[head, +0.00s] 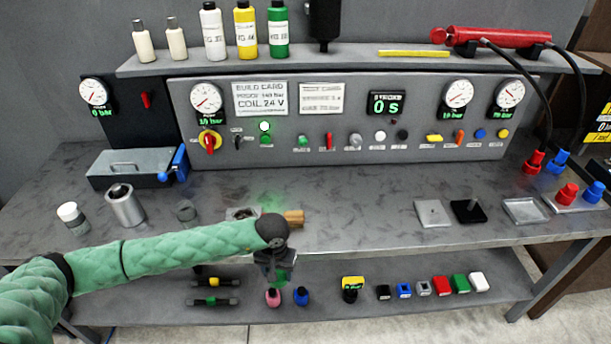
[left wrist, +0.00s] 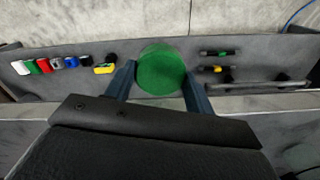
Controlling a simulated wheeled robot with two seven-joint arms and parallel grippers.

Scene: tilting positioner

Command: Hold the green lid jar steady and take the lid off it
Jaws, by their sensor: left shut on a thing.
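My left gripper (head: 275,264) hangs in front of the bench's front edge, above the lower shelf. In the left wrist view its two fingers (left wrist: 160,84) are shut on a round green lid (left wrist: 161,72), one finger on each side. The lid's flat green face fills the gap between the fingers. In the head view the gripper mostly hides it, with a bit of green showing below. Whether a jar body is under the lid cannot be seen. My right gripper is not in view.
A white-capped jar (head: 72,217) and a metal cylinder (head: 125,206) stand on the bench (head: 350,215) at left. A wooden piece (head: 294,217) lies behind my arm. The lower shelf (head: 400,312) holds a pink bottle (head: 273,298), a blue bottle (head: 302,297) and several small coloured blocks.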

